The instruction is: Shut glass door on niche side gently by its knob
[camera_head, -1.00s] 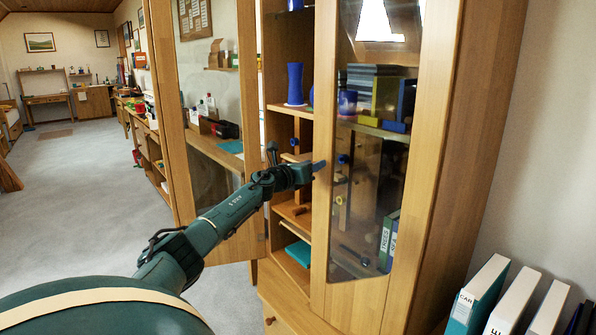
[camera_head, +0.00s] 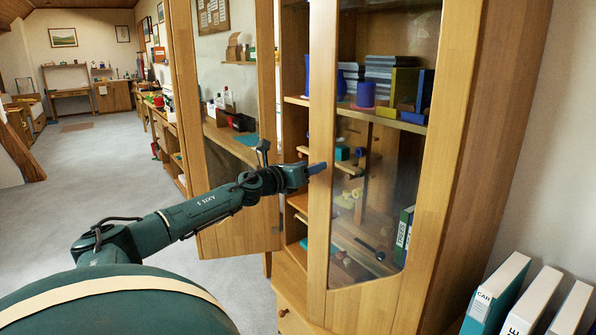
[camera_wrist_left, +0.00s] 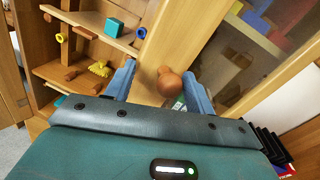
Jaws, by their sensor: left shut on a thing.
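The glass door (camera_head: 318,235) with a light wood frame stands slightly ajar on the tall cabinet's right part, shelves showing through its pane and in a narrow gap at its left edge. It also shows in the left wrist view (camera_wrist_left: 205,25). My left gripper (camera_head: 316,168) is at the door's left frame edge. In the left wrist view, the round wooden knob (camera_wrist_left: 168,84) sits between the two blue fingers of my left gripper (camera_wrist_left: 160,75), which is shut on it. In the head view the gripper hides the knob. My right gripper is not in view.
Another glazed door (camera_head: 240,235) stands open on the left, close beside my left arm. Shelves behind the glass hold a blue cup (camera_head: 366,95), books and small parts. White binders (camera_head: 535,300) stand at the lower right. Open floor (camera_head: 75,190) lies at the left.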

